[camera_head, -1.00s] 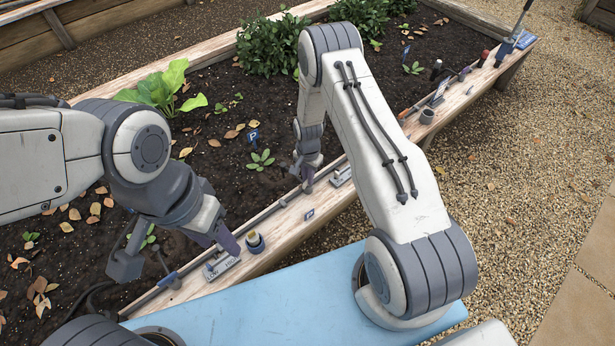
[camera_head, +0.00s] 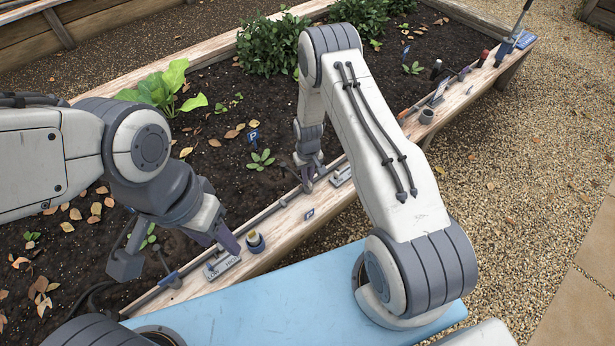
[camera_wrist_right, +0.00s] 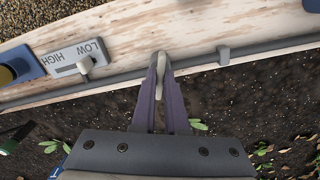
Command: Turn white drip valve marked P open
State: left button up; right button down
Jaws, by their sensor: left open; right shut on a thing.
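The white drip valve's handle (camera_wrist_right: 161,62) shows as a pale, narrow lever between my right gripper's fingertips in the right wrist view. It sits on the grey drip pipe (camera_wrist_right: 205,68) along the bed's wooden rim. My right gripper (camera_wrist_right: 161,88) is shut on this handle. In the head view my right gripper (camera_head: 307,184) is at the rim, and the handle is too small to make out there. A blue tag marked P (camera_head: 254,137) stands in the soil nearby. My left gripper (camera_head: 230,243) is open and empty above the rim, near a LOW/HIGH panel.
A LOW/HIGH slider panel (camera_wrist_right: 70,57) is fixed to the rim beside the valve. Plants and fallen leaves lie in the dark soil. Gravel is clear at the right.

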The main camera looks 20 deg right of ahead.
jog(key=shift+s+n, duration=0.1)
jog(key=shift+n, duration=1.9)
jog(key=c, duration=0.9)
grip_release()
jog(key=shift+c, duration=0.2)
notch_tip(320, 180, up, 10)
jog(key=p, duration=0.1)
jog(key=shift+r, duration=0.25)
